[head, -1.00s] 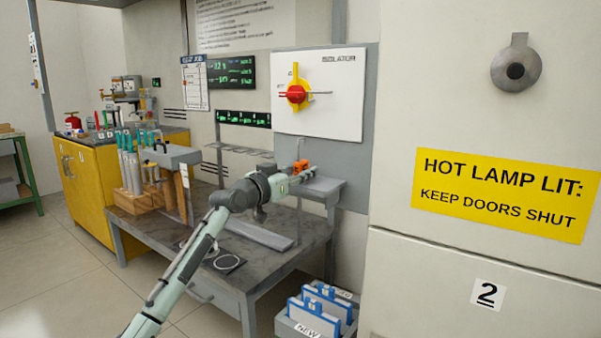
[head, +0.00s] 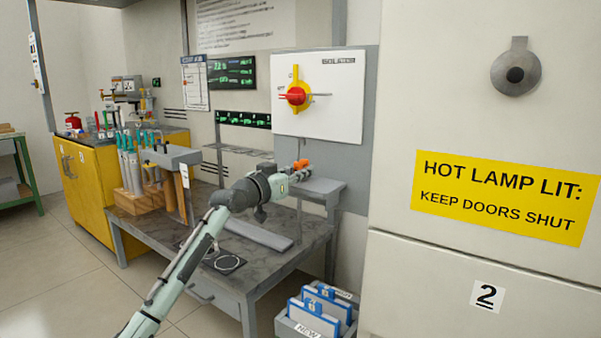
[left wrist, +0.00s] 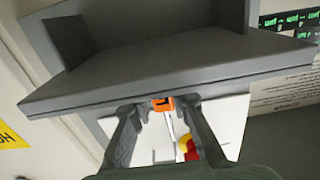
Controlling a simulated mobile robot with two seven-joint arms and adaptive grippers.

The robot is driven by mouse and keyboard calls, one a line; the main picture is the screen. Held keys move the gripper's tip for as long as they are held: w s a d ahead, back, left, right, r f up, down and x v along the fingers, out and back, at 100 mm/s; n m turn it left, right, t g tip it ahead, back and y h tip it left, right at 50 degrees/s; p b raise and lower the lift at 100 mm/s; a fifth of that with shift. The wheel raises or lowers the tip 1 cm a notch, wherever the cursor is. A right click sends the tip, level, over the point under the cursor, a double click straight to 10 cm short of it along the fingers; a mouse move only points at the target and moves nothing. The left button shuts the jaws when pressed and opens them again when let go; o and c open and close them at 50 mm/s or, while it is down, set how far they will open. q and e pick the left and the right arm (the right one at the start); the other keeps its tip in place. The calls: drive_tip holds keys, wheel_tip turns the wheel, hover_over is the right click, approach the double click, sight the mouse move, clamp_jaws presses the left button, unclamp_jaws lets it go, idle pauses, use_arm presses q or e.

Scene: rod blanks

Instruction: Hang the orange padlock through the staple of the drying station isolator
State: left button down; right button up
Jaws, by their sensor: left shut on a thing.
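The orange padlock (head: 301,164) is in the tips of my left gripper (head: 298,173), low in front of the isolator's board. In the left wrist view the orange padlock (left wrist: 162,103) sits between the two fingertips of my left gripper (left wrist: 160,106), with a thin light metal shackle running from it. The isolator (head: 345,110) is a white panel with a red knob on a yellow plate (head: 296,96). A thin bar projects right of the knob; I cannot tell if it is the staple. The padlock is apart from and below the knob. My right gripper is not in view.
A small grey shelf (head: 318,187) stands close to the left gripper; a grey ledge (left wrist: 170,75) fills much of the left wrist view. A dark-topped bench (head: 170,225) is below. A large pale cabinet (head: 470,110) with a yellow sign bounds the right.

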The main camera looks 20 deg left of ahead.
use_arm(q)
drive_tip(key=shift+r+p, duration=0.95)
drive_tip(key=shift+r, duration=0.35)
drive_tip(key=shift+s+f, duration=0.1)
